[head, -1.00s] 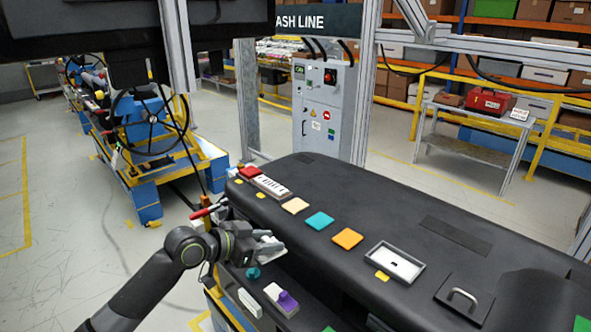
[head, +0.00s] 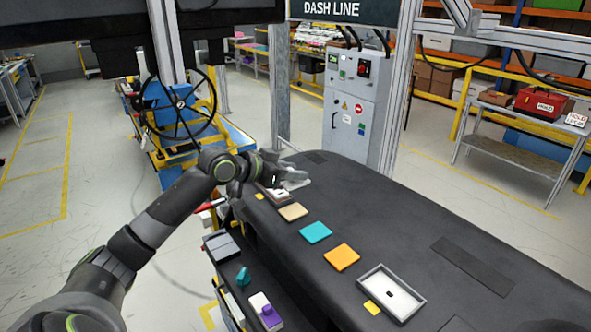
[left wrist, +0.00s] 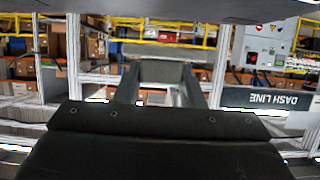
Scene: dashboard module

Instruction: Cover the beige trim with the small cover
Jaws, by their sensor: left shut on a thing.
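The beige trim (head: 293,212) is a small flat tan square on the black dashboard top, with nothing resting on it. My left gripper (head: 288,180) is above the far left part of the dashboard, beyond the beige trim. In the head view the piece is hard to tell apart from the fingertips. The gripper partly hides a white slotted panel (head: 273,193). My right gripper is not in view.
A teal square (head: 316,232), an orange square (head: 341,257) and a grey-framed white tray (head: 391,293) follow along the dashboard (head: 420,240).

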